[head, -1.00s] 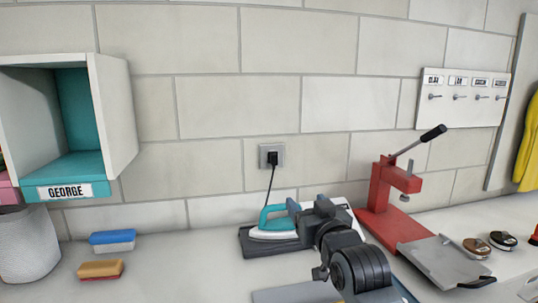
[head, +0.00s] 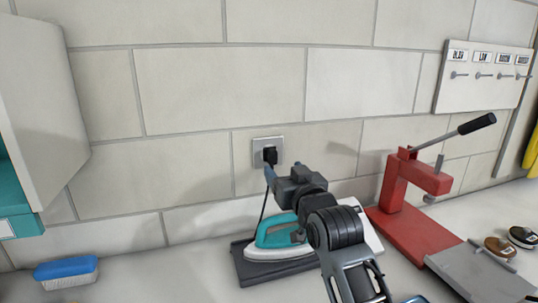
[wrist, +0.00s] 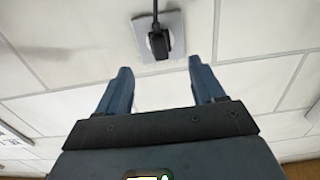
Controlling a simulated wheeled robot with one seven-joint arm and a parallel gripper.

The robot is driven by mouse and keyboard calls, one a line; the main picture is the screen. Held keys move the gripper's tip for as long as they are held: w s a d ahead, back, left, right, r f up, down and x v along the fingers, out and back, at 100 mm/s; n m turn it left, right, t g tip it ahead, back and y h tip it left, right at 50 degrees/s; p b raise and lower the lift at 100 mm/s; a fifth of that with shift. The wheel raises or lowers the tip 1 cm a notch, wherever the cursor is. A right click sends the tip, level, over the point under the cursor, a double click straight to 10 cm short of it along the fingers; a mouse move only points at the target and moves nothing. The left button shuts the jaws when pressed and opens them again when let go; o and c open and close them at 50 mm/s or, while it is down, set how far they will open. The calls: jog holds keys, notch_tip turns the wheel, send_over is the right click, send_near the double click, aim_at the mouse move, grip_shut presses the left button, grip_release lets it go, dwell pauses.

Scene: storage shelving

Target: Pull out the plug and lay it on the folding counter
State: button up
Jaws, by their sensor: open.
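A black plug (head: 270,155) sits in a grey wall socket (head: 257,147) above the white counter (head: 190,265). Its black cord runs down toward a teal and white iron (head: 272,235). My gripper (head: 271,173) is just below and in front of the plug, its fingers open and empty. In the wrist view the plug (wrist: 159,42) lies just beyond the fingertips, roughly centred between the two blue fingers of my gripper (wrist: 161,69), and does not appear to be gripped. I cannot tell whether this counter is the folding counter.
The iron rests on a dark base (head: 252,268) below my gripper. A red press (head: 413,190) with a raised lever stands to the right. A blue and white brush (head: 66,271) is at lower left, beside a cubby (head: 45,100). The counter between brush and iron is clear.

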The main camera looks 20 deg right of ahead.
aim_at(274, 159)
jog(key=shift+w, duration=0.1)
jog(key=shift+w+b, duration=1.8)
jog(key=shift+w, duration=2.55)
grip_shut()
jog(key=shift+s+p, duration=1.45)
jog(key=shift+s, duration=1.55)
